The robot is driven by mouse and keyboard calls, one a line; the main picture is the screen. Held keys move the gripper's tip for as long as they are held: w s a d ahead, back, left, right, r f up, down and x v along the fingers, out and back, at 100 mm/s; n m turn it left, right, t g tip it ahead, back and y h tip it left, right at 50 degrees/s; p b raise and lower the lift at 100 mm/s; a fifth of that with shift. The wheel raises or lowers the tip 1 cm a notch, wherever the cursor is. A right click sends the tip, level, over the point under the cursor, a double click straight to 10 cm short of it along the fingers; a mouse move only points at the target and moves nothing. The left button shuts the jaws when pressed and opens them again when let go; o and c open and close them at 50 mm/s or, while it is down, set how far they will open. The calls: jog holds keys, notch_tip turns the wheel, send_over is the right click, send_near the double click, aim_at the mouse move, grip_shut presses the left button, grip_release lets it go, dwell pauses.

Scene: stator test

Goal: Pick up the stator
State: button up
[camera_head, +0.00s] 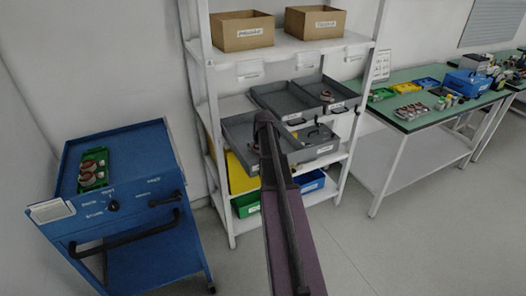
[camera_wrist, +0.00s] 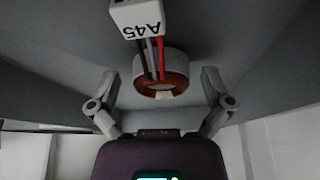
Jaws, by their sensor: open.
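The stator (camera_wrist: 160,86) is a grey ring with a copper-coloured inner side, seen in the wrist view. Black, grey and red wires run from it to a white connector block (camera_wrist: 138,18) marked A45. My gripper (camera_wrist: 160,78) is open, with one finger on each side of the ring and visible gaps between. Whether the fingers are level with the ring in depth, I cannot tell.
The stator lies in a grey bin (camera_wrist: 262,50). Grey bins (camera_head: 283,101) sit on a white shelf rack (camera_head: 228,105), with cardboard boxes (camera_head: 241,40) above. A blue cart (camera_head: 130,150) with a green tray (camera_head: 103,157) stands left. A green-topped table (camera_head: 425,122) stands right.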

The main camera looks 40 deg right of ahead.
dwell(0.4)
jog(key=c, duration=1.2)
jog(key=shift+r, duration=0.15)
notch_tip(320, 180, up, 10)
jog(key=p, duration=1)
dwell(0.4)
